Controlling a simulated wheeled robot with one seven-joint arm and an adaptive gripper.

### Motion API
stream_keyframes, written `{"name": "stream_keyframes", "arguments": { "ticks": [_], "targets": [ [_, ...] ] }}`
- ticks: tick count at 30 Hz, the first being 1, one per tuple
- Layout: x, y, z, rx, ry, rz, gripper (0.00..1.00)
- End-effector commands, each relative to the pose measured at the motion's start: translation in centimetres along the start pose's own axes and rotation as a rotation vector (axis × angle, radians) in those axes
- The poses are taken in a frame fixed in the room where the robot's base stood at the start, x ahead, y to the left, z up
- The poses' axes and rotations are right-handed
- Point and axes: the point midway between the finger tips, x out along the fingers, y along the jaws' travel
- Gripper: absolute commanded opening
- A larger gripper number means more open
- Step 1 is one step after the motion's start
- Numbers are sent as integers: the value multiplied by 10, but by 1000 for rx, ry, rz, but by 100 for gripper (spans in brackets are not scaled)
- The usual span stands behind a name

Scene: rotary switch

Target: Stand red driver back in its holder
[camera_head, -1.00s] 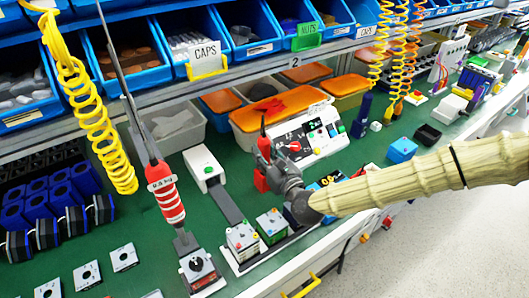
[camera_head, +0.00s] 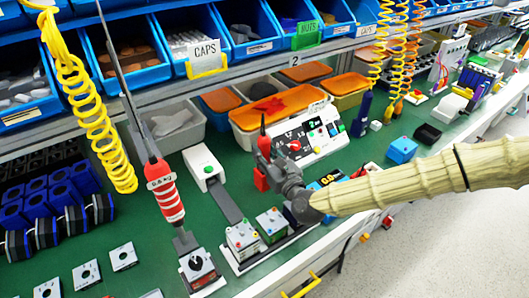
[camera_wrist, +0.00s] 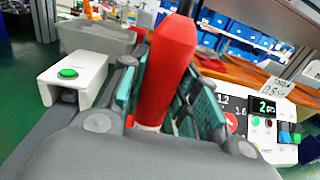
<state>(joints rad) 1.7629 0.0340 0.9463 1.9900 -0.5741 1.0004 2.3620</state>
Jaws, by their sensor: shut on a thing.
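The red driver is held in my gripper (camera_wrist: 160,95). In the wrist view the driver's thick red body (camera_wrist: 168,62) stands roughly upright between the green-padded fingers. In the head view my gripper (camera_head: 266,158) is partly hidden by its own wrist, with red parts of the driver (camera_head: 261,181) showing above and below the fingers. The driver is in front of the white control panel, left of its dials. Its lower tip is hidden, and I cannot tell whether it touches anything. I cannot clearly make out a holder.
A white control panel (camera_head: 318,133) with a lit display stands behind my gripper. A white box with a green button (camera_head: 203,166) is to the left. A red hanging tool (camera_head: 164,190) is further left. Orange-lidded bins (camera_head: 280,105) are behind. Small button boxes (camera_head: 242,238) are in front.

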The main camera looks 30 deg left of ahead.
Motion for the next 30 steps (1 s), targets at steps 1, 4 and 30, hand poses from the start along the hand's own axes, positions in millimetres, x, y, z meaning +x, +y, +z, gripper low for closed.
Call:
{"name": "stream_keyframes", "arguments": {
  "ticks": [1, 4, 30],
  "targets": [
    [0, 0, 1, 0, -1, 0, 0],
    [0, 0, -1, 0, -1, -1, 0],
    [0, 0, -6, 0, -1, 0, 0]
  ]
}}
